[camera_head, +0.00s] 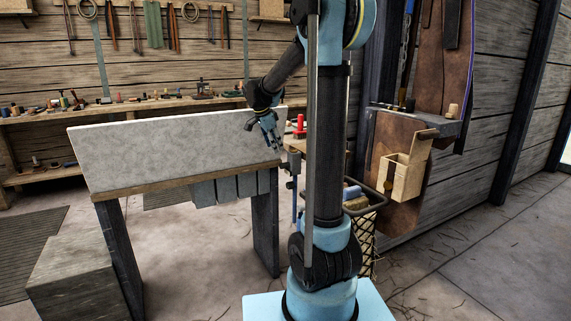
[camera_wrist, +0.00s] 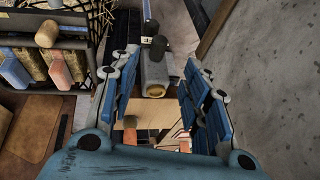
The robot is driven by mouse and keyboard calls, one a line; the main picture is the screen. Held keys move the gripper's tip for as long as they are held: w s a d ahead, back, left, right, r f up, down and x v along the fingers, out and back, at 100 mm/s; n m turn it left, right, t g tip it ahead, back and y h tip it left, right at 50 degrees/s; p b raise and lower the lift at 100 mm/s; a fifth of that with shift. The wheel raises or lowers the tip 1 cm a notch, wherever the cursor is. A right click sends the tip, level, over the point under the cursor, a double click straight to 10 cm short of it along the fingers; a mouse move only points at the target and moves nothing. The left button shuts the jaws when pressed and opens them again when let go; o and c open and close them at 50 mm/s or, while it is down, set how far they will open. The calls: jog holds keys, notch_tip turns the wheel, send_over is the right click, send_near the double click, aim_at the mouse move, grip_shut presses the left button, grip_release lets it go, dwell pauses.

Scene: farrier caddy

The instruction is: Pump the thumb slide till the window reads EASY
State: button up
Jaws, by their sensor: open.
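My gripper (camera_head: 270,135) is open beside the right end of the pale upright panel in the head view. In the wrist view its blue-padded fingers (camera_wrist: 160,104) stand wide apart with nothing held. Between and beyond them is a grey fitting (camera_wrist: 155,76) with a round tan end, apart from the pads as far as I can tell. Below it lies a pale wooden surface (camera_wrist: 150,127). A red object (camera_head: 300,127) stands just right of the gripper in the head view. I cannot make out a thumb slide or a readable window in either view.
The pale panel (camera_head: 170,150) stands on a dark-legged bench at left. A dark caddy (camera_wrist: 40,42) with brushes lies left of the fingers in the wrist view. A wooden box (camera_head: 401,178) hangs at right. A tool shelf (camera_head: 150,106) runs along the back wall.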

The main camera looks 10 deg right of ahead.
send_near(281, 164)
jog(key=x, duration=0.9)
jog(key=shift+w+d+f, duration=0.2)
jog(key=shift+w+d, duration=0.1)
jog(key=shift+w, duration=0.05)
dwell(0.4)
